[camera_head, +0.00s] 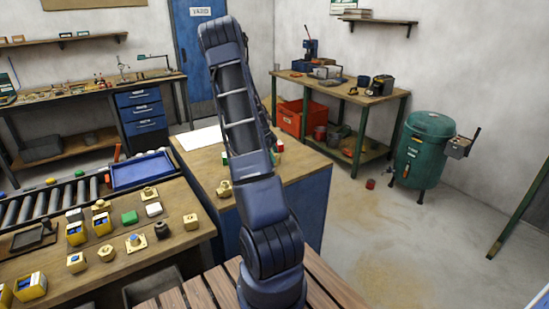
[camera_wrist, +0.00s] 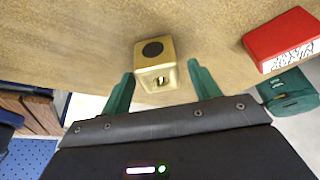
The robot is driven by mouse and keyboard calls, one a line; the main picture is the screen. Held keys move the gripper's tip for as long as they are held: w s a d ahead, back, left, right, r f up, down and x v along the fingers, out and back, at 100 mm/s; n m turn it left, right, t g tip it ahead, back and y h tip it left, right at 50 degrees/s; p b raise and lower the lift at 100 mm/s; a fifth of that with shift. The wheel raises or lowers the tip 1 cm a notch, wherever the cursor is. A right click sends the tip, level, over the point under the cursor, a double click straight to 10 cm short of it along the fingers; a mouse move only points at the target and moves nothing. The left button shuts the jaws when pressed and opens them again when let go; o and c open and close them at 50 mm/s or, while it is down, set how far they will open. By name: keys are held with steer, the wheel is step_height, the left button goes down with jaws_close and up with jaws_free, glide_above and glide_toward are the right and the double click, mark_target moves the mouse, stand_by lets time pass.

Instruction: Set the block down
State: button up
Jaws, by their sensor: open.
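In the wrist view a brass block (camera_wrist: 154,62) with a dark round spot on one face and a hole in another sits against the wooden bench top (camera_wrist: 70,35). My gripper (camera_wrist: 160,74) is open, its two green fingers on either side of the block with gaps showing. In the head view my arm covers much of the middle bench (camera_head: 205,160) and my gripper cannot be made out. A small brass piece (camera_head: 224,188) lies on that bench left of my arm; I cannot tell if it is the same block.
A red box (camera_wrist: 283,40) with a printed label lies right of the block in the wrist view. In the head view, the left bench holds several brass pieces, yellow boxes, a roller conveyor (camera_head: 55,195) and a blue tray (camera_head: 142,170). A green tank (camera_head: 424,150) stands at right.

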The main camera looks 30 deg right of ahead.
steer(key=v, duration=1.1)
steer(key=s+a+r+n+t+y, duration=0.1)
steer(key=s+a+r+n, duration=0.25)
steer(key=a+r, duration=0.2)
steer(key=s+a+r+n+t+y, duration=0.1)
steer(key=s+a+r+n+t, duration=0.1)
steer(key=a+r+n, duration=0.3)
steer(key=s+a+r+n+t, duration=0.2)
steer(key=s+a+r+n, duration=0.2)
steer(key=s+a+n, duration=0.5)
steer(key=s+a+r+n+t+y, duration=0.1)
steer(key=s+a+r+n, duration=0.3)
steer(key=s+a+n, duration=0.5)
steer(key=s+a+t, duration=0.1)
steer(key=s+a, duration=0.4)
steer(key=s, duration=0.4)
steer(key=shift+a+r+t, duration=0.2)
steer(key=shift+r+t, duration=0.1)
steer(key=shift+t, duration=0.1)
steer(key=shift+n, duration=0.25)
